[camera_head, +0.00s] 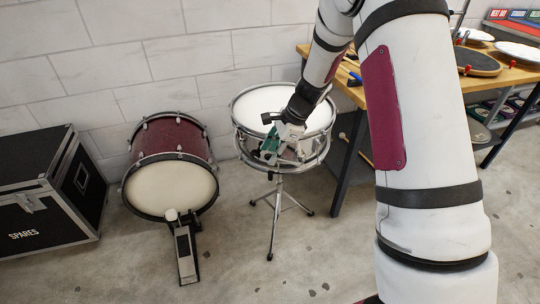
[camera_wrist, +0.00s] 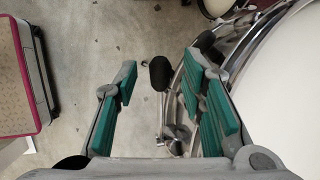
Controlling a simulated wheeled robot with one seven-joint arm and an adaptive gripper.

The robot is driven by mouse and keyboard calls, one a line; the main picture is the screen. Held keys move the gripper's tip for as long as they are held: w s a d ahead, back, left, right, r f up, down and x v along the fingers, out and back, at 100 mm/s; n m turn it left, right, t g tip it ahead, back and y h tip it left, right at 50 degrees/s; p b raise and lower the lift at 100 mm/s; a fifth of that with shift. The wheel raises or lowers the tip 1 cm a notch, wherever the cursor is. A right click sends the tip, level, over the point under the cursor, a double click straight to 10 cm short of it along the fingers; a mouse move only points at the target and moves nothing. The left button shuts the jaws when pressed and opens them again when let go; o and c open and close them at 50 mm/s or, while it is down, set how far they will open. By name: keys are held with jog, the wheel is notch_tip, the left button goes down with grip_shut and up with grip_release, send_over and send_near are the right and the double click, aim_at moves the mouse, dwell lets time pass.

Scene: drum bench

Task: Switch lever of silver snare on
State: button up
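The silver snare (camera_head: 318,108) has a white top head and a chrome shell and stands on a tripod. In the wrist view its white head and chrome rim (camera_wrist: 290,75) fill the right side. My gripper (camera_head: 268,156) is at the near side of the snare's shell and hides part of it. In the wrist view my gripper (camera_wrist: 160,97) is open, with its teal pads apart. A black rounded tip (camera_wrist: 160,73) shows between the pads, above a chrome fitting (camera_wrist: 175,138) beside the rim. I cannot tell whether that tip is the lever or a stand part, nor the lever's position.
A burgundy bass drum (camera_head: 180,138) with a pedal (camera_head: 184,245) stands left of the snare. A black case (camera_head: 40,190) is at the far left. A wooden table (camera_head: 500,78) with drum gear stands at right. Floor in front of the snare is clear.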

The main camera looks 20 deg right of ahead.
jog(key=shift+w+a+f, duration=0.15)
jog(key=shift+a+f, duration=0.1)
jog(key=shift+f, duration=0.35)
grip_shut()
